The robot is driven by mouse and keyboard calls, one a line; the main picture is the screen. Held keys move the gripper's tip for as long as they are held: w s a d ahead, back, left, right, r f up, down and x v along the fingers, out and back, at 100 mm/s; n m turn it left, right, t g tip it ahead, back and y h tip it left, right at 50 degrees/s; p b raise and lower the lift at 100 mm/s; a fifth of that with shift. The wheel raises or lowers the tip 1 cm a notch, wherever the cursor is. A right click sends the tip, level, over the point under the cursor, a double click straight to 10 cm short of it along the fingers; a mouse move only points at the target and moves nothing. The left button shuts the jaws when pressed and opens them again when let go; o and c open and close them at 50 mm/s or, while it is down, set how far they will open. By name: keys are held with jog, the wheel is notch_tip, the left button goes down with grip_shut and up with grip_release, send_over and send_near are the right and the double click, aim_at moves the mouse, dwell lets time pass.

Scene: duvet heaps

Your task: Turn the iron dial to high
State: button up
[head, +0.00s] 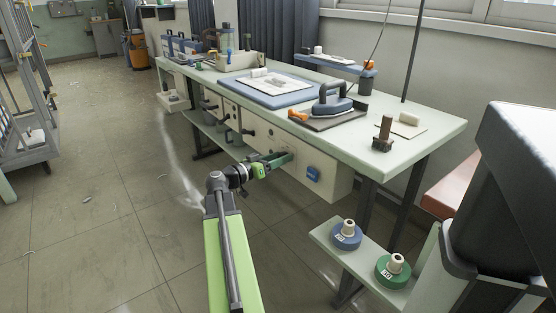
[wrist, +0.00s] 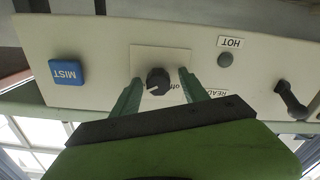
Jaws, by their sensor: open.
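A round black dial (wrist: 158,82) with a pale pointer mark sits on a square plate on the cream control panel (wrist: 110,40) in the wrist view, which is upside down. Lettering beside the dial, seemingly "off", is partly hidden. My gripper (wrist: 160,79) is open, with one green finger on each side of the dial; I cannot tell whether they touch it. In the head view my gripper (head: 281,160) is at the front of the panel (head: 262,134) under the table, and the dial is not discernible there.
A blue MIST button (wrist: 67,71) is left of the dial in the wrist view. A HOT lamp (wrist: 226,60) and a black lever (wrist: 290,101) are to the right. Two spools, blue (head: 346,236) and green (head: 393,270), stand on a low shelf. Floor at left is open.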

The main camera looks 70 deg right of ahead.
jog(key=v, duration=1.7)
jog(key=shift+a, duration=0.25)
